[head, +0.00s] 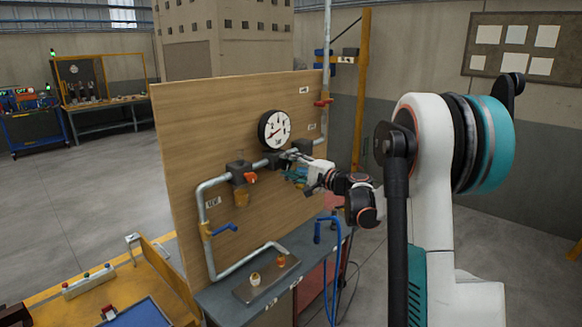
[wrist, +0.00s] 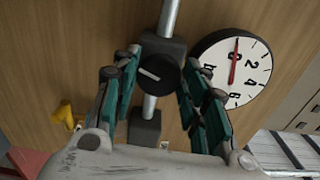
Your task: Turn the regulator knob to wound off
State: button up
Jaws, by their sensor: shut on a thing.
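The regulator knob (wrist: 155,73) is round and black with a pale pointer line, set on a dark regulator body on a grey pipe. In the wrist view it lies between the green-padded fingers of my gripper (wrist: 160,62), which is shut on it. The pointer line lies tilted, nearly across the picture. In the head view my gripper (head: 296,172) is at the board just below the gauge, and it hides the knob. The round white pressure gauge (head: 274,129) is beside the regulator; in the wrist view (wrist: 236,68) its red needle points up, along a figure that looks like 0.
The wooden board (head: 190,130) carries grey pipes, an orange-handled valve (head: 250,178), a blue lever (head: 224,228) and a red lever (head: 323,102). A bench (head: 225,296) below holds small fittings. A blue hose (head: 325,260) hangs at its right. A yellow cart stands at lower left.

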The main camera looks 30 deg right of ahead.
jog(key=shift+f+n, duration=0.1)
jog(key=shift+n, duration=1.8)
jog(key=o, duration=1)
jog(key=shift+o, duration=0.2)
jog(key=v, duration=1.2)
